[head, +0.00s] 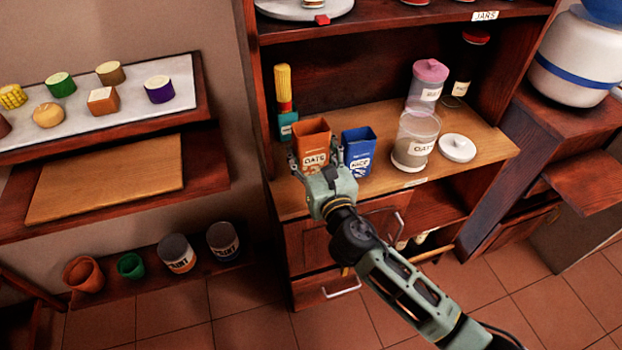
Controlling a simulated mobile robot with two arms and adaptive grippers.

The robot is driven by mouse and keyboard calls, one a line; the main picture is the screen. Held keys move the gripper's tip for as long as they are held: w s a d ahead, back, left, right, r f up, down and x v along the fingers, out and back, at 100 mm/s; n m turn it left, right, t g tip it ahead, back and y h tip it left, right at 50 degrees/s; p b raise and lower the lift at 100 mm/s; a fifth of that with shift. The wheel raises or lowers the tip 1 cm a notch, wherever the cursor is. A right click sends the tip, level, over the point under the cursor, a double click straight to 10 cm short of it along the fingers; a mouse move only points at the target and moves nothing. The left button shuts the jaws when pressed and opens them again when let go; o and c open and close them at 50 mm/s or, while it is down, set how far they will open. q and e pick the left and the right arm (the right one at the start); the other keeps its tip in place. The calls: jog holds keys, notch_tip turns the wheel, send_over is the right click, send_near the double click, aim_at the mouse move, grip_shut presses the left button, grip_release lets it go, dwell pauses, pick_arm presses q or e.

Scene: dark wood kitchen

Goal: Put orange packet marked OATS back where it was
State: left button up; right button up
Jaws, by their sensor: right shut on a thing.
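The orange packet marked OATS (312,139) is upright and open-topped at the left part of the cabinet's wooden shelf (470,170). My right gripper (314,172) is shut on the packet from the front. Its fingers cover the packet's lower part, so I cannot tell whether the base touches the shelf. A blue packet marked RICE (358,150) stands close to the right of it. My left gripper is not in view.
A teal box with yellow pasta (284,95) stands behind the orange packet. A clear jar marked OATS (415,140), a white lid (457,148) and a pink-lidded jar (428,82) are to the right. The shelf's front right is clear.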

aim_at(311, 171)
jog(key=shift+f+b, duration=1.15)
jog(key=shift+f, duration=1.9)
jog(key=shift+f, duration=0.15)
jog(key=o, duration=1.3)
jog(key=shift+o, duration=0.2)
